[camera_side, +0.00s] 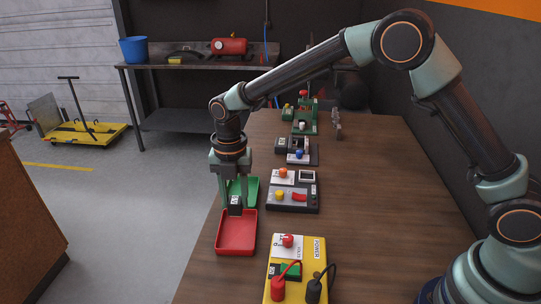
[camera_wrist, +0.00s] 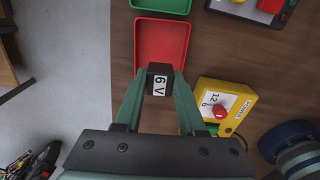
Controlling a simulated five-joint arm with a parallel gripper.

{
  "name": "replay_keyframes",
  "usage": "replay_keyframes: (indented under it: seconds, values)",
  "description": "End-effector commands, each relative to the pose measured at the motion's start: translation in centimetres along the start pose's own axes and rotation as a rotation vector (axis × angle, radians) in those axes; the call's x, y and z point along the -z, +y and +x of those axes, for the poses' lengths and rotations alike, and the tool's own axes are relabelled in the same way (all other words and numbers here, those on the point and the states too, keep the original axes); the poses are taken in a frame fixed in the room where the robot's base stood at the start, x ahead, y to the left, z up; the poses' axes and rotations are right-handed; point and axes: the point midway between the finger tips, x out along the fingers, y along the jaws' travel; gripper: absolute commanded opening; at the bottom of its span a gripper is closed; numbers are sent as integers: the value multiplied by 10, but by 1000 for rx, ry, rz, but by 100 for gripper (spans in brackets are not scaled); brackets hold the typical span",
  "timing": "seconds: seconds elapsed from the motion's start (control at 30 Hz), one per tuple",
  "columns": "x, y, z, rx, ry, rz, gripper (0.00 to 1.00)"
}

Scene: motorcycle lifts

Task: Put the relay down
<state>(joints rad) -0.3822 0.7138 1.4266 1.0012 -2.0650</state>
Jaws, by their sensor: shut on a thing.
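My gripper (camera_side: 235,203) is shut on the relay (camera_side: 236,206), a small black block held between the two green fingers. In the wrist view the relay (camera_wrist: 160,80) shows a white label reading "6 V". The red tray (camera_side: 236,245) lies on the table below and in front of it in the side view. The green tray (camera_side: 250,187) lies just behind the red one, partly hidden by my gripper. In the side view the relay appears over the back part of the red tray; whether it touches the tray I cannot tell.
A yellow power box (camera_side: 309,240) with a red knob and red and black plugs stands right of the red tray. Grey devices (camera_side: 293,205) with coloured buttons line the table behind it. The table's right side is clear wood. A bench (camera_side: 200,63) stands behind.

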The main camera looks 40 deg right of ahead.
Motion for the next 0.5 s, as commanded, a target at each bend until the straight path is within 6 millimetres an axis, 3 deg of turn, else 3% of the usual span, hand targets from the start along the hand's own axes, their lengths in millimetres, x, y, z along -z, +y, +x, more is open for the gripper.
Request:
replay_keyframes:
  seconds: [0.1, 0.33, 0.5]
  values:
    - [0, 0, 17, 1, 1, 0, 0]
    - [0, 0, 31, 1, 0, 0, 0]
    - [0, -1, 56, 3, 2, 0, 0]
